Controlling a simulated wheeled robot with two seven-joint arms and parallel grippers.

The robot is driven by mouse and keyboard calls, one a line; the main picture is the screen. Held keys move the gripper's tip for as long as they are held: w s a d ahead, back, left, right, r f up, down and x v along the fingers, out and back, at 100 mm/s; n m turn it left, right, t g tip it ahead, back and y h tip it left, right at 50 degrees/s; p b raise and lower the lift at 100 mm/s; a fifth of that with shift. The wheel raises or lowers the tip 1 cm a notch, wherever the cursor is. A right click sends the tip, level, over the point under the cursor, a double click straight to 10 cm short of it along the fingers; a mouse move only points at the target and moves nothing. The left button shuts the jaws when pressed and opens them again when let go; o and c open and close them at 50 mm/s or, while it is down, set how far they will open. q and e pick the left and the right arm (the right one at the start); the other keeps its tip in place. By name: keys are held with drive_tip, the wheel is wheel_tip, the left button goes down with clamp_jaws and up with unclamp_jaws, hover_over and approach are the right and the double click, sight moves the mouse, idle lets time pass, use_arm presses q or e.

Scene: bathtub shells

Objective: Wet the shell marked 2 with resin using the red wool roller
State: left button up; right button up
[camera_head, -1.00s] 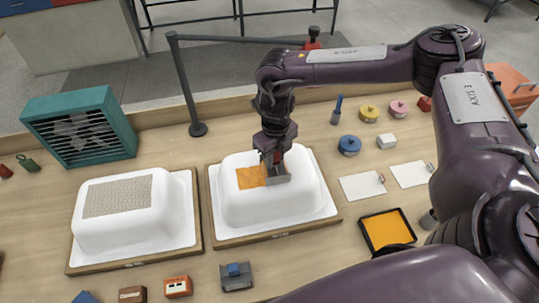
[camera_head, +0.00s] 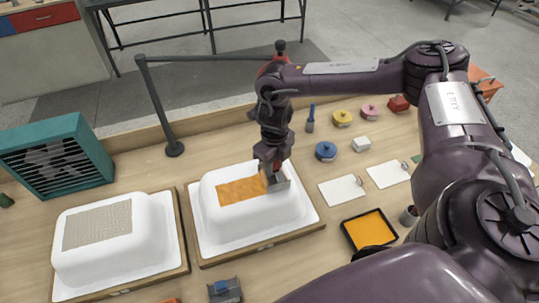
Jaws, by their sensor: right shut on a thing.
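Two white tub shells sit on wooden boards on the bench. The right shell (camera_head: 219,207) carries an orange patch (camera_head: 242,189) on its top. The left shell (camera_head: 95,249) has a grey woven mat (camera_head: 97,224) on its top. My right gripper (camera_head: 272,168) is shut on a tool with a grey head (camera_head: 279,184), at the right end of the orange patch. The gripper hides the tool's handle, and I cannot make out a red roller. Markings on the shells are too small to read. A black tray (camera_head: 346,234) of orange liquid lies to the right. My left gripper is not in view.
A teal fan box (camera_head: 55,157) stands at the left. A dark post (camera_head: 160,107) with a horizontal arm rises behind the right shell. Two white sheets (camera_head: 342,191) and several coloured tins lie at the right. A grey-blue device (camera_head: 224,290) sits at the front.

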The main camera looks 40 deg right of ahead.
drive_tip(key=shift+s+d, duration=0.25)
drive_tip(key=shift+d, duration=0.55)
drive_tip(key=shift+s+d, duration=0.2)
drive_tip(key=shift+d, duration=0.55)
drive_tip(key=shift+w+d+f+b, duration=0.1)
drive_tip(key=shift+w+d+b, duration=0.05)
drive_tip(key=shift+w, duration=0.5)
drive_tip(key=shift+w+d+b, duration=0.1)
drive_tip(key=shift+w+b, duration=0.05)
drive_tip(key=shift+w, duration=0.45)
drive_tip(key=shift+w+d, duration=0.25)
drive_tip(key=shift+w, duration=0.45)
